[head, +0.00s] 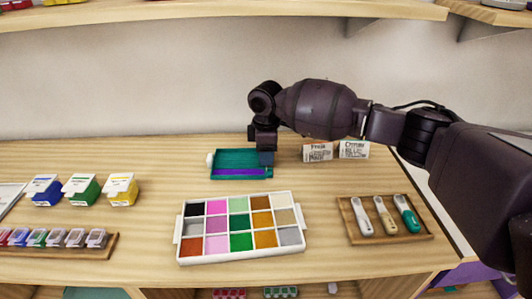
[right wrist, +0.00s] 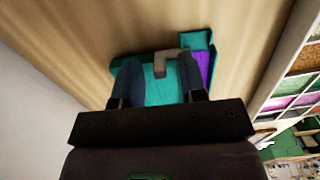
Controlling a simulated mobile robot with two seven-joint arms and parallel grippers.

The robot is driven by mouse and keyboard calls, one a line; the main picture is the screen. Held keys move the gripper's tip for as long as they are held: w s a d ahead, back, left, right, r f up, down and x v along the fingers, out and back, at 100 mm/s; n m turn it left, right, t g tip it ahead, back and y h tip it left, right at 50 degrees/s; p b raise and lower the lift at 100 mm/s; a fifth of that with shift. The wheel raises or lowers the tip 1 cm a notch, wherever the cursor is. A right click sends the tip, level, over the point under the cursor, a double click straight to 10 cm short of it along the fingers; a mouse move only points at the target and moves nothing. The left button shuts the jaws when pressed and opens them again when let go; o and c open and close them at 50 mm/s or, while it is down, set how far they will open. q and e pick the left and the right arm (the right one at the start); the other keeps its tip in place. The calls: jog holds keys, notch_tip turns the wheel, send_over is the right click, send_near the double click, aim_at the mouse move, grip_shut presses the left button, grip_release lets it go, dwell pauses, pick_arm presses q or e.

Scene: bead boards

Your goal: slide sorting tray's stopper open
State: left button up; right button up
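The sorting tray, shallow and teal with a purple strip inside (head: 235,172), lies at the back middle of the table, with a white knob (head: 210,159) at its left end. My right gripper (head: 265,157) points down over the tray's right end. In the right wrist view its two fingers (right wrist: 160,85) stand apart over the teal surface (right wrist: 157,90). A small grey-brown angled piece (right wrist: 172,54), possibly the stopper, lies between and just past the fingertips, close to the right finger. I cannot tell whether they touch. My left gripper is out of view.
A white compartment tray (head: 240,252) of coloured beads stands in front. A wooden tray with scoops (head: 428,236) is at right, small boxes (head: 354,149) behind it. Coloured containers (head: 82,190) stand at left. A shelf (head: 220,11) overhangs the back.

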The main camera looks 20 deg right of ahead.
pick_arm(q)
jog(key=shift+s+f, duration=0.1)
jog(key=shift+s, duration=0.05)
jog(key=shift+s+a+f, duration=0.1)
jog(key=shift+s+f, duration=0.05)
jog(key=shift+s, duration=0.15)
pick_arm(e)
grip_shut()
jog(key=shift+w+r+p, duration=0.15)
jog(key=shift+w+p, duration=0.05)
jog(key=shift+p, duration=0.15)
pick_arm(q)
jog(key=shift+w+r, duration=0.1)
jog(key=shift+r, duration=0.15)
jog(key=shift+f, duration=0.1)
pick_arm(e)
grip_release()
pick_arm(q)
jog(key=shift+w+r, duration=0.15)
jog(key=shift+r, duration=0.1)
